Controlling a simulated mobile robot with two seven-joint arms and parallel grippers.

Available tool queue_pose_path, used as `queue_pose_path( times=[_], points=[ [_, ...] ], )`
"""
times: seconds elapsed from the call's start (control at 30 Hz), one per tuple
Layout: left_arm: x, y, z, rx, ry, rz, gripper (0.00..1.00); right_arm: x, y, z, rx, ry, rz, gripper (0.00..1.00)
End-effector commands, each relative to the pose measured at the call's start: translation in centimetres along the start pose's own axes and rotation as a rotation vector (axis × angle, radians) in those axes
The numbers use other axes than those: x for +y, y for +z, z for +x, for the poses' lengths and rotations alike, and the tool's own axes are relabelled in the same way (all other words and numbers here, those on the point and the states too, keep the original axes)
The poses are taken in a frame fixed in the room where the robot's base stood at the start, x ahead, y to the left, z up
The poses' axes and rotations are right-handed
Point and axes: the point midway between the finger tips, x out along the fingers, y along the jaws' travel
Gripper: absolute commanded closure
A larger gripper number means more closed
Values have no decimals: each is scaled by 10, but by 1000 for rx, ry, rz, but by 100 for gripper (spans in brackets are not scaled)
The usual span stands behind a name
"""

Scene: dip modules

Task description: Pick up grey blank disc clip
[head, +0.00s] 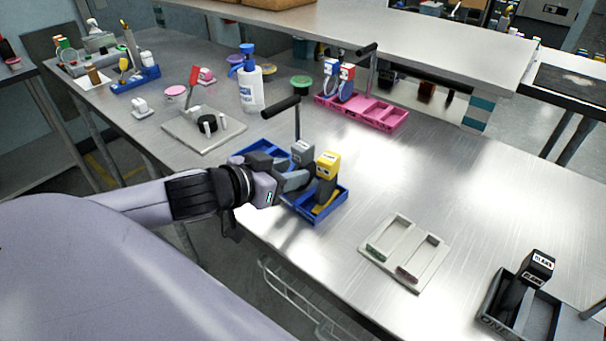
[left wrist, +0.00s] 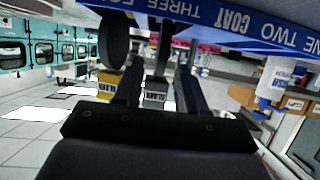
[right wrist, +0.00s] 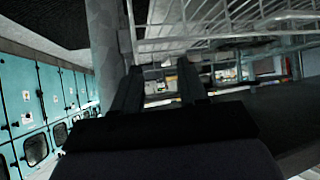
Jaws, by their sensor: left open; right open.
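The grey blank disc clip (head: 302,152) stands in the blue tray (head: 333,210) on the metal bench, just left of a yellow-topped clip (head: 327,165). My left gripper (head: 298,181) is open, low in front of the grey clip, and partly hides it. In the left wrist view the grey clip (left wrist: 155,94) shows between the two open fingers (left wrist: 158,75), with the yellow clip (left wrist: 109,83) outside them. I cannot tell whether the fingers touch it. My right gripper (right wrist: 160,80) is open and empty, seen only in the right wrist view.
A black handle on a post (head: 297,125) rises from the blue tray. A pale two-slot tray (head: 433,269) and a dark tray with a black clip (head: 540,264) lie to the right. A pink tray (head: 374,113) and white bottle (head: 250,92) stand behind. Bare bench lies between the trays.

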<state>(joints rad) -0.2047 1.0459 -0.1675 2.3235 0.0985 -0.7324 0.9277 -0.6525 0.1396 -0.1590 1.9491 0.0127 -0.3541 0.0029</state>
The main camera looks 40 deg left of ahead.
Motion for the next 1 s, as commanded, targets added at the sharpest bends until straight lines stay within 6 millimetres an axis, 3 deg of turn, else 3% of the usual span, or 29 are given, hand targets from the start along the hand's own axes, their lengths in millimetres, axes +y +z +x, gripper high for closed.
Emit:
queue_pose_path(
  times=[0.37, 0.8, 1.0],
  points=[
    [-1, 0, 16, 1, -1, -2, 60, 0, -2, 0, 3, 0, -1, 57],
    [0, -1, 59, 1, 1, -1, 60, 0, -5, -2, 3, 0, -1, 57],
    [1, 0, 63, -1, 1, 1, 60, 0, -5, -2, 4, 0, -1, 57]
  ],
)
